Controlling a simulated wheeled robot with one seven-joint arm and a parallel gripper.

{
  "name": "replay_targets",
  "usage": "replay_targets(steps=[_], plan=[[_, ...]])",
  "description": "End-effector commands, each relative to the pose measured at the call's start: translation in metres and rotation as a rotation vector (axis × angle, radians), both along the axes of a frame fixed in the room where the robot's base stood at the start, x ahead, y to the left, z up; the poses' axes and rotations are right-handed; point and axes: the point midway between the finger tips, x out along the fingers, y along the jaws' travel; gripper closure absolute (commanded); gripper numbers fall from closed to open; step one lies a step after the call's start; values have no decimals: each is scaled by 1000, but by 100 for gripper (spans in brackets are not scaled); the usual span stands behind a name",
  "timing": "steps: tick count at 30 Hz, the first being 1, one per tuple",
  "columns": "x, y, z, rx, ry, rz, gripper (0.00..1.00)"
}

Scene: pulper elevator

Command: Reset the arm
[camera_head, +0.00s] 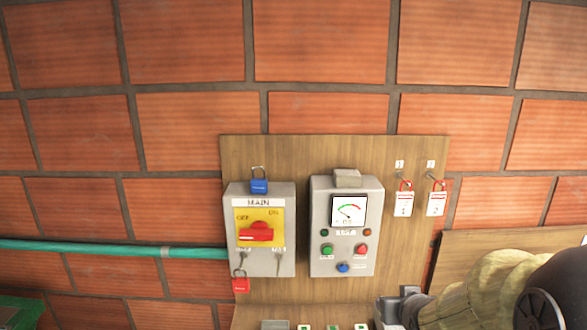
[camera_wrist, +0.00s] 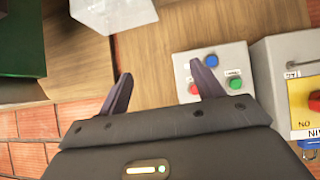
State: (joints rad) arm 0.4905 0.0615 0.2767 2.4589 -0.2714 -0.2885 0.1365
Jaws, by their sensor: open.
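My gripper (camera_wrist: 162,88) shows in the wrist view with its two dark fingers spread apart and nothing between them. Behind the fingers are a wooden board and a grey control box with red, green and blue buttons (camera_wrist: 211,61); the right finger overlaps this box in the picture. In the head view my arm reaches in from the lower right corner, and the gripper's fingers cannot be made out there.
A wooden board (camera_head: 300,150) on a brick wall carries the MAIN switch box (camera_head: 285,190), the meter box (camera_head: 379,195) and two hanging red padlocks with tags (camera_head: 403,204) (camera_head: 436,204). A blue padlock (camera_head: 259,186) and a red padlock (camera_head: 240,285) are at the MAIN box. A green pipe (camera_head: 100,247) runs left.

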Motion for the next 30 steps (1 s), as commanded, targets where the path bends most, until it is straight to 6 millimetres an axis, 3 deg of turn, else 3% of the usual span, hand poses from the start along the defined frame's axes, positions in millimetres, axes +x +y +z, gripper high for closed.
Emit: replay_targets(steps=[3, 9, 15, 30], plan=[[-28, 22, -28, 7, 166, 11, 34], [-88, 54, -64, 29, 454, 35, 34], [-134, 76, -81, 55, 648, 62, 34], [-140, 77, -82, 59, 674, 63, 34]])
